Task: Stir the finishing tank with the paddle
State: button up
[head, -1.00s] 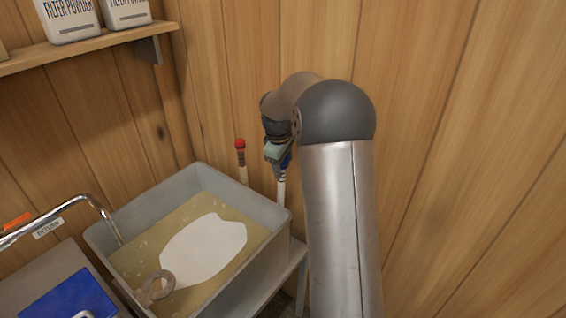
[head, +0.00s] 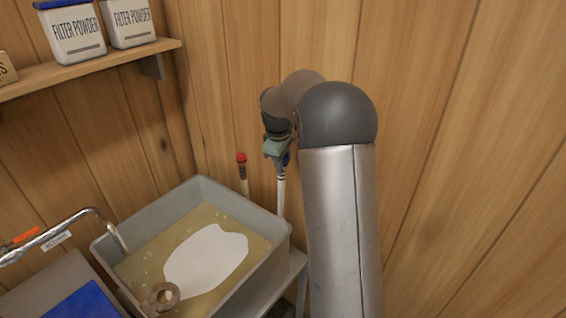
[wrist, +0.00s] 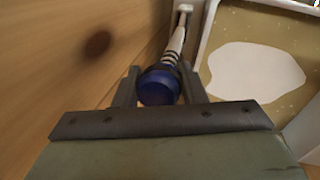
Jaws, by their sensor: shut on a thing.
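The finishing tank appears to be the grey open basin (head: 205,188) in the head view, holding amber liquid with a white patch. Its edge and contents also show at the right of the wrist view (wrist: 255,65). My gripper (head: 277,148) is beyond the basin's right back corner, near the wall. In the wrist view my gripper (wrist: 159,82) is shut on the blue knob of a white, dark-banded stick (wrist: 175,43), probably the paddle. The stick (head: 281,195) hangs roughly upright beside the basin; its lower end is hidden in the head view.
A similar red-topped stick (head: 242,172) stands left of my gripper, behind the basin. A brown ring (head: 161,297) is at the basin's front. A metal spout (head: 95,213) reaches over the left rim. Wooden walls close off the back; a shelf (head: 90,69) holds filter powder boxes.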

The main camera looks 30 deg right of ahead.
jog(key=p+v, duration=0.2)
jog(key=v, duration=0.1)
jog(key=w+d+p+v, duration=0.1)
jog(key=p+v, duration=0.1)
jog(key=v, duration=0.1)
jog(key=p+v, duration=0.2)
jog(key=v, duration=0.1)
jog(key=shift+w+d+r+p, duration=0.1)
jog(key=shift+d+r+p, duration=0.25)
jog(key=shift+r, duration=0.15)
jog(key=shift+d+v, duration=0.1)
jog(key=shift+v, duration=0.55)
jog(key=shift+d+v, duration=0.15)
jog(key=shift+v, duration=0.55)
jog(key=shift+w+a, duration=0.1)
jog(key=shift+w, duration=0.1)
